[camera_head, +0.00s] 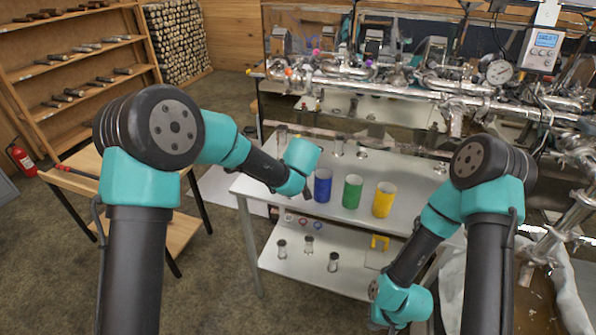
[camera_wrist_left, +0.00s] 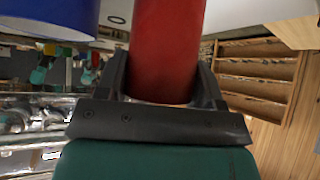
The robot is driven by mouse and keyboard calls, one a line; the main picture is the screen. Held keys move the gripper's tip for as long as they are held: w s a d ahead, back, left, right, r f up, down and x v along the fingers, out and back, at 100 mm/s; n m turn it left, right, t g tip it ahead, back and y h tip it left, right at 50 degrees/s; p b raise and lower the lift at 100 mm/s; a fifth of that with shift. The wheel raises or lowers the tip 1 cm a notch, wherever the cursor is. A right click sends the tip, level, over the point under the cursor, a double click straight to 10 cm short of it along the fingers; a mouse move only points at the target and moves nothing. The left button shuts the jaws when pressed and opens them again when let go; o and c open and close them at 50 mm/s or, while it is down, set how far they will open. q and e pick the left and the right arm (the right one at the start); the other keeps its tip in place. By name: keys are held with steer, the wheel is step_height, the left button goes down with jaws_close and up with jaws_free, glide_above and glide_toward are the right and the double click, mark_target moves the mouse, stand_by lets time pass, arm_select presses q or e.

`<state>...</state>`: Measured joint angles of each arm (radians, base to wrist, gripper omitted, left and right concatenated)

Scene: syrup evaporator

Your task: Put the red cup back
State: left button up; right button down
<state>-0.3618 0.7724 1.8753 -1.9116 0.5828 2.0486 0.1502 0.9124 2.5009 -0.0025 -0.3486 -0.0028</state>
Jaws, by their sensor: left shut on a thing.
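The red cup (camera_wrist_left: 167,45) stands between the two dark fingers of my left gripper (camera_wrist_left: 163,80) in the left wrist view, and the gripper is shut on it. In the head view the red cup is hidden behind my left wrist, just left of the blue cup (camera_head: 322,186). The blue cup also shows in the left wrist view (camera_wrist_left: 45,22), apart from the red one. I cannot tell if the red cup touches the table. My right gripper (camera_head: 390,327) is low at the bottom of the head view, mostly hidden by its wrist, and its fingers are not clear.
A green cup (camera_head: 353,192) and a yellow cup (camera_head: 384,200) stand in a row right of the blue one on the metal table (camera_head: 425,190). Steel pipework (camera_head: 400,85) runs behind. Small metal items (camera_head: 333,262) stand on the lower shelf. A wooden table (camera_head: 85,165) is at left.

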arm_select(q)
steer(key=shift+w, duration=0.5)
steer(key=shift+w, duration=0.55)
steer(key=shift+s+f, duration=0.1)
steer(key=shift+f, duration=1.7)
steer(key=shift+f, duration=0.1)
steer(key=o, duration=0.7)
